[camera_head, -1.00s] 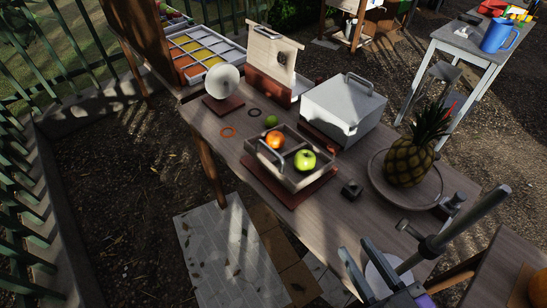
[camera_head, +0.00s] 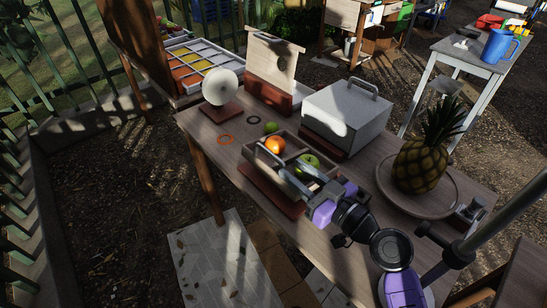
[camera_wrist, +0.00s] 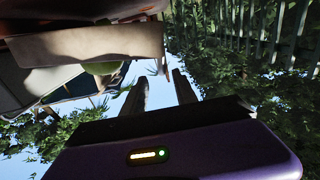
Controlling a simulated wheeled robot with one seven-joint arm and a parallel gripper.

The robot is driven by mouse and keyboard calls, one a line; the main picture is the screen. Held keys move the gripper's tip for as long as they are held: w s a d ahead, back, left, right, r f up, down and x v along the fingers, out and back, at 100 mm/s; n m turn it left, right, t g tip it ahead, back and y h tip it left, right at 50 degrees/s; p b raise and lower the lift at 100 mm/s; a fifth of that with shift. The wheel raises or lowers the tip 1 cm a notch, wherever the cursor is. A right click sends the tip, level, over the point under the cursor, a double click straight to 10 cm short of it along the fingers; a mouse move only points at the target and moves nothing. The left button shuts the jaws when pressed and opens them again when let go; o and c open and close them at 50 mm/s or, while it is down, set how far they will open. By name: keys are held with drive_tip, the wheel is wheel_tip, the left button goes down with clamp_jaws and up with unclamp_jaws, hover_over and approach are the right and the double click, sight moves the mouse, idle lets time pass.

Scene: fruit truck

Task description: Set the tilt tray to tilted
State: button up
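The tilt tray (camera_head: 256,161) is a shallow grey-brown tray with a metal handle, on a red-brown base (camera_head: 262,184) on the wooden table. An orange (camera_head: 275,145) and a green apple (camera_head: 308,164) lie in it. I cannot tell whether the tray is level or slightly tilted. My gripper (camera_head: 312,187) is at the tray's near right end, partly hiding that end. In the wrist view its two fingers (camera_wrist: 160,88) are apart with nothing between them. The tray's wall (camera_wrist: 85,48) and the apple (camera_wrist: 102,69) show just beyond; contact is unclear.
A grey lidded box (camera_head: 345,112) stands behind the tray. A pineapple (camera_head: 421,163) sits on a round board at right. Fruit bins (camera_head: 195,60) stand behind.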

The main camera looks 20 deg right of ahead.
sight(280, 161)
drive_tip(key=shift+p+x, duration=0.9)
drive_tip(key=shift+x, duration=3)
drive_tip(key=shift+a+f, duration=0.1)
drive_tip(key=shift+c, duration=0.4)
